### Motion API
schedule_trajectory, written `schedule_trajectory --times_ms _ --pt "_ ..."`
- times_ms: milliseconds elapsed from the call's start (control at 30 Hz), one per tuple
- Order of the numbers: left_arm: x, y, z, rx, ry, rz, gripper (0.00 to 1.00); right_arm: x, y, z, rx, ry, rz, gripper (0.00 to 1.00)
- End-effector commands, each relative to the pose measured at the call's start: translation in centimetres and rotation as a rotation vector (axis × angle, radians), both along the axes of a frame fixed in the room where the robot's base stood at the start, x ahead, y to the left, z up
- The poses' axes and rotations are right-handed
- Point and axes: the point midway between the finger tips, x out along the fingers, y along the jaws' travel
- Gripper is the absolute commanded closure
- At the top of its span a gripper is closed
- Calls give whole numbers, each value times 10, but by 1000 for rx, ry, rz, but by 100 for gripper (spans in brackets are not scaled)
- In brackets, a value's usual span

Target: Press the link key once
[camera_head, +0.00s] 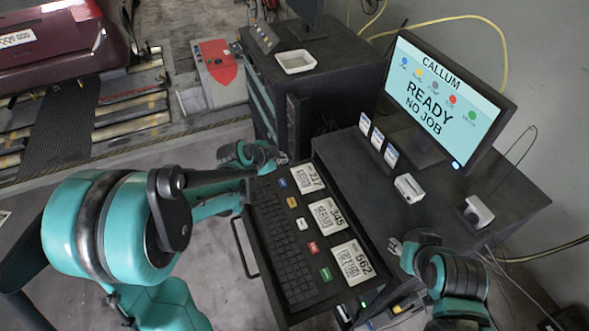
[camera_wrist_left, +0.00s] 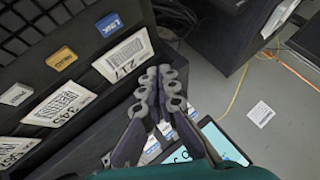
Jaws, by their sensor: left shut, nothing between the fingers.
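The link key (camera_head: 282,183) is a small blue key at the far end of a column of coloured keys on the drawer-like keyboard tray (camera_head: 283,303). In the left wrist view the blue key (camera_wrist_left: 110,25) shows its label at the top. My left gripper (camera_head: 284,158) is shut and empty, just beyond the blue key and near the 217 card. In the wrist view its fingertips (camera_wrist_left: 160,82) are together, right of and below the key, apart from it in the picture. My right gripper (camera_head: 395,246) is over the right side of the desk; its finger opening is unclear.
Yellow (camera_head: 292,202), white (camera_head: 302,223), red (camera_head: 313,247) and green (camera_head: 326,274) keys line up below the blue one. Cards 217 (camera_head: 307,178), 345 (camera_head: 328,214) and 562 (camera_head: 352,263) lie beside them. A monitor (camera_head: 470,119) reading READY NO JOB stands behind.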

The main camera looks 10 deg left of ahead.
Motion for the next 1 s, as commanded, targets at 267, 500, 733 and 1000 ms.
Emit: schedule_trajectory --times_ms 267,500,733,1000 --pt "0 0 0 2 -2 -2 100 -1 0 0 0 1 0 60" --pt "0 0 -4 1 0 -1 100 0 0 -3 0 0 0 60" --pt "0 0 -23 1 0 -1 100 -1 0 -18 0 0 0 60" --pt "0 1 -62 1 0 -1 100 -1 0 -47 0 0 0 60"
